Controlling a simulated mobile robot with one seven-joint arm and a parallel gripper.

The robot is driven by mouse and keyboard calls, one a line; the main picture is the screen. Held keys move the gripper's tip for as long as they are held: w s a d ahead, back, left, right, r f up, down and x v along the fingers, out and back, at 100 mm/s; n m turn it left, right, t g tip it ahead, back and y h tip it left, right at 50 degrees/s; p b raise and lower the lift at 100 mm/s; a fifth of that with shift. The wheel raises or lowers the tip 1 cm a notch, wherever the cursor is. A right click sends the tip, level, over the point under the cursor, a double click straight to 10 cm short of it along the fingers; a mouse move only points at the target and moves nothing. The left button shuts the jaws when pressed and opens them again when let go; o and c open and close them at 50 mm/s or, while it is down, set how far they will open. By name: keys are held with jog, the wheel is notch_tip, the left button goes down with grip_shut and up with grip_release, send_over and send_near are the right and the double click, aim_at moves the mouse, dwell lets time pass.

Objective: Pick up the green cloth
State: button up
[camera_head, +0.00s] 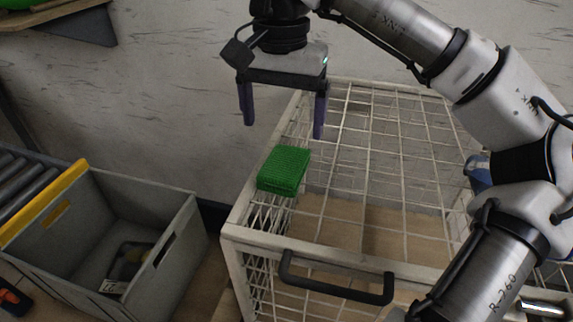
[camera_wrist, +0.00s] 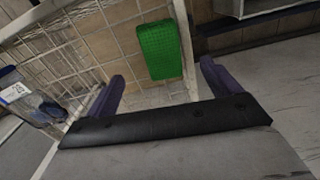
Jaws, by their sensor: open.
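The green cloth (camera_head: 284,169) is a folded, thick rectangular pad lying on the wire mesh top of a white cage (camera_head: 375,150), near its left edge. It also shows in the wrist view (camera_wrist: 161,50), beyond the fingers and between their lines. My gripper (camera_head: 282,122) is open and empty, with its two purple fingers pointing down. It hangs above the cloth and towards the back wall, apart from it. The fingers also show in the wrist view (camera_wrist: 160,82). Nothing hides the cloth.
A black handle (camera_head: 336,284) sticks up at the cage's front edge. A grey bin (camera_head: 165,220) with a dark item in it stands to the left, beside a roller conveyor (camera_head: 22,182). A bluish object (camera_head: 478,172) is at the cage's right, partly behind my arm.

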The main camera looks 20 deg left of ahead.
aim_at(283, 166)
notch_tip(283, 166, down, 10)
jog(key=shift+r, duration=0.25)
dwell(0.3)
jog(key=c, duration=1.1)
jog(key=shift+o, duration=0.2)
jog(key=shift+r, duration=0.2)
notch_tip(283, 166, up, 20)
jog(key=p, duration=0.2)
jog(key=shift+f+p, duration=0.15)
jog(key=shift+p, duration=0.15)
jog(key=shift+s, duration=0.1)
